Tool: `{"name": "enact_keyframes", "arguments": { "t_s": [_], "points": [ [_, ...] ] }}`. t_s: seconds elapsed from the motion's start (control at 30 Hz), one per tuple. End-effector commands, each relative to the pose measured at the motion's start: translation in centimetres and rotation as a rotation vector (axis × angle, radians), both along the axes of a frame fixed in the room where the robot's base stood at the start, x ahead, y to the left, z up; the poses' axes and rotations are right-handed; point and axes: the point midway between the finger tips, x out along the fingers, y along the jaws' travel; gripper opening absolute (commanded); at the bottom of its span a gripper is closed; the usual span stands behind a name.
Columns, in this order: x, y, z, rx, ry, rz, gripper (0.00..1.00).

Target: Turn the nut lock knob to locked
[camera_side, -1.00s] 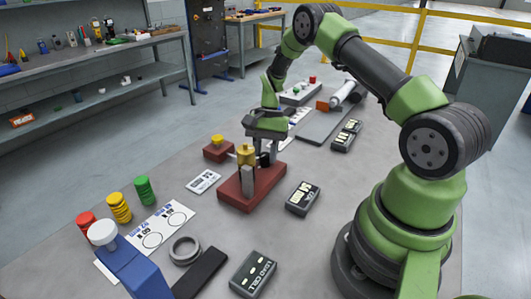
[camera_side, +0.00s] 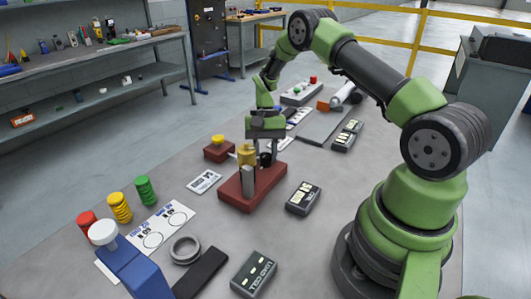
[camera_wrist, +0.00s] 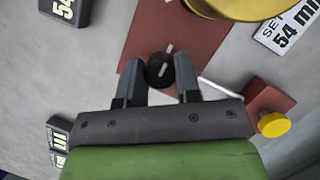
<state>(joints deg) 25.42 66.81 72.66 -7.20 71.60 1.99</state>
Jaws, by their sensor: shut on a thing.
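The black round knob (camera_wrist: 160,71) sits on the dark red base plate (camera_wrist: 155,28), with a short pale line across its top and a pale mark on the plate beside it. It also shows in the side view (camera_side: 265,159), partly hidden by my gripper. My gripper (camera_wrist: 159,78) points down, with one finger on each side of the knob, shut on it. In the side view, my gripper (camera_side: 264,148) is over the right part of the base plate (camera_side: 247,190). A brass cylinder (camera_side: 247,155) and a grey upright post (camera_side: 248,180) stand beside the knob.
A smaller red block with a yellow knob (camera_side: 217,141) stands behind left. A white card (camera_side: 203,181) and a black display box (camera_side: 303,198) flank the plate. Coloured stacks (camera_side: 119,207), a grey ring (camera_side: 185,250) and a blue block (camera_side: 132,270) stand nearer the camera.

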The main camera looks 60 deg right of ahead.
Motion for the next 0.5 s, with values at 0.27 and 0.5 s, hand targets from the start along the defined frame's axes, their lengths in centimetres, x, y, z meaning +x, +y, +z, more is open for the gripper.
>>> {"name": "enact_keyframes", "arguments": {
  "t_s": [0.27, 0.5],
  "points": [
    [-0.02, 0.03, 0.03, 0.002, 0.001, 0.000, 0.57],
    [0.14, -0.15, 0.46, 0.001, -0.001, 0.000, 0.57]
  ]
}}
